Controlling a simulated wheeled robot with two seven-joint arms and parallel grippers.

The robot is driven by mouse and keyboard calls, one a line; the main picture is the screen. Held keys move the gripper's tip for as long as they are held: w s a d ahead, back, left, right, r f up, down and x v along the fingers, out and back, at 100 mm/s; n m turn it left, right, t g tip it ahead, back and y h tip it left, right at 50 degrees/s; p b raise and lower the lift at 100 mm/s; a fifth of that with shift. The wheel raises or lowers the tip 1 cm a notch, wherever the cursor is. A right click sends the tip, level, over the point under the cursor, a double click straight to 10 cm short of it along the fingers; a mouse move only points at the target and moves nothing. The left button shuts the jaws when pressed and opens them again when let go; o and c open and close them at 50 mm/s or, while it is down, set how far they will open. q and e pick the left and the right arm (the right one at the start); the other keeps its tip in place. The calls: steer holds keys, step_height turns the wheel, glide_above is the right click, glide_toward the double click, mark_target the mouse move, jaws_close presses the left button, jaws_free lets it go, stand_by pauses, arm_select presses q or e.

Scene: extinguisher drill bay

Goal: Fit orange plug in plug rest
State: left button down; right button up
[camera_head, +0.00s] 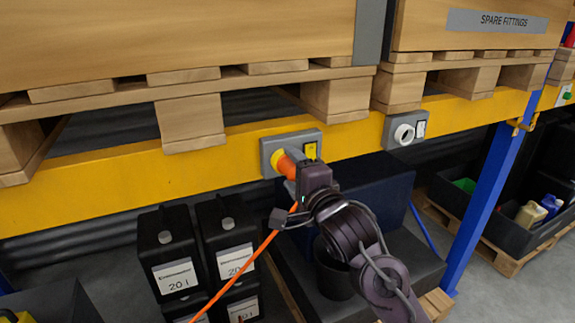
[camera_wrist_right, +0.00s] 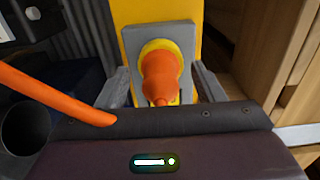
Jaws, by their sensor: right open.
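The orange plug (camera_head: 285,164) sits in a yellow round socket on a grey plate (camera_head: 268,146) fixed to the yellow beam. In the right wrist view the plug (camera_wrist_right: 161,76) points towards me from the yellow ring, its tail near the gripper body. My right gripper (camera_head: 293,163) is open, with one grey finger on each side of the plug; I cannot tell whether they touch it. An orange cable (camera_head: 254,255) hangs down to the left. A white empty ring on a second grey plate (camera_head: 392,141), seemingly the plug rest, is further right on the beam. My left gripper is out of view.
Wooden pallets and crates (camera_head: 180,35) stand above the yellow beam (camera_head: 120,190). Black canisters (camera_head: 168,240) and a dark box are below it. A blue post (camera_head: 490,190) rises at the right. The beam between the two grey plates is clear.

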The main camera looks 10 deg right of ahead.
steer(key=shift+p, duration=0.4)
steer(key=c, duration=1.3)
steer(key=shift+s, duration=0.1)
steer(key=shift+s, duration=0.15)
steer(key=shift+p+v, duration=0.7)
steer(key=shift+v, duration=2.1)
steer(key=shift+r, duration=0.1)
